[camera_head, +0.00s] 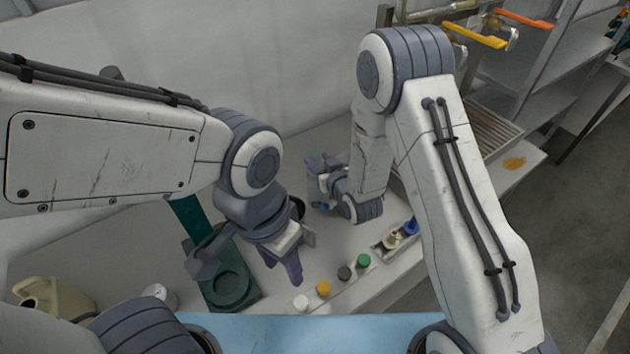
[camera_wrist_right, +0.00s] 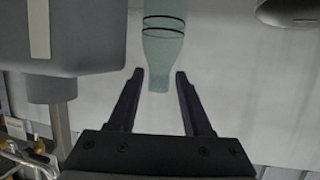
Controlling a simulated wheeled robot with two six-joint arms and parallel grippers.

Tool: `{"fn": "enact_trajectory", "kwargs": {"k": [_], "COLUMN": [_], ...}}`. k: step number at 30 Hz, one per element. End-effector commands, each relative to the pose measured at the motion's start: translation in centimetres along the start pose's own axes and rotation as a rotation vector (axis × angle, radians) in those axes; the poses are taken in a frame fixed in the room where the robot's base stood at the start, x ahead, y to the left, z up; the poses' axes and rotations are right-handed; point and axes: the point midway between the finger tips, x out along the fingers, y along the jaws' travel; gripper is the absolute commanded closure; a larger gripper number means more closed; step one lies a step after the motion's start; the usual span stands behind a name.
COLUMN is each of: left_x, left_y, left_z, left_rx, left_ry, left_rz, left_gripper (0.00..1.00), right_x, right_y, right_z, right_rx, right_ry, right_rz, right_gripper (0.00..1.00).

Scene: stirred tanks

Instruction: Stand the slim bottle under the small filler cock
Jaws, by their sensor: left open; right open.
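The slim bottle (camera_wrist_right: 163,45) is pale green and translucent with two dark bands. It shows in the right wrist view, with its narrow end between the fingertips of my right gripper (camera_wrist_right: 160,78). The gripper is open, with a gap on both sides. In the head view my right gripper (camera_head: 324,187) is low over the bench and partly hides the bottle area. My left gripper (camera_head: 247,268) is open and empty over a dark green stand. Two cocks show at the upper right, with a yellow handle (camera_head: 475,36) and an orange handle (camera_head: 527,19); I cannot tell which is the small one.
A slatted drip tray (camera_head: 497,132) lies below the cocks. Several caps, among them an orange one (camera_head: 323,288) and a green one (camera_head: 364,261), line the bench front. The dark green stand (camera_head: 231,289) and a beige jug (camera_head: 52,297) are at left.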

Motion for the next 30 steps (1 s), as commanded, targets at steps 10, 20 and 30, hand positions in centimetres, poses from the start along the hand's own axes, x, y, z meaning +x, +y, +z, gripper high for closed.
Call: {"fn": "enact_trajectory", "kwargs": {"k": [10,20,30], "left_x": [-2.6,-3.4,-3.3], "left_y": [0.2,0.2,0.2], "left_z": [-0.1,-0.2,-0.2], "left_rx": [0.004,0.006,0.006], "left_ry": [0.000,0.000,0.000], "left_rz": [0.000,0.000,0.000], "left_gripper": [0.50,0.50,0.50], "right_x": [3.1,5.7,5.6], "right_y": [0.0,0.0,0.0], "right_z": [0.3,0.7,0.7], "right_rx": [0.000,0.000,0.000], "right_ry": [-0.003,-0.001,-0.001], "right_rz": [-0.001,-0.001,-0.001], "right_gripper": [0.50,0.50,1.00]}}
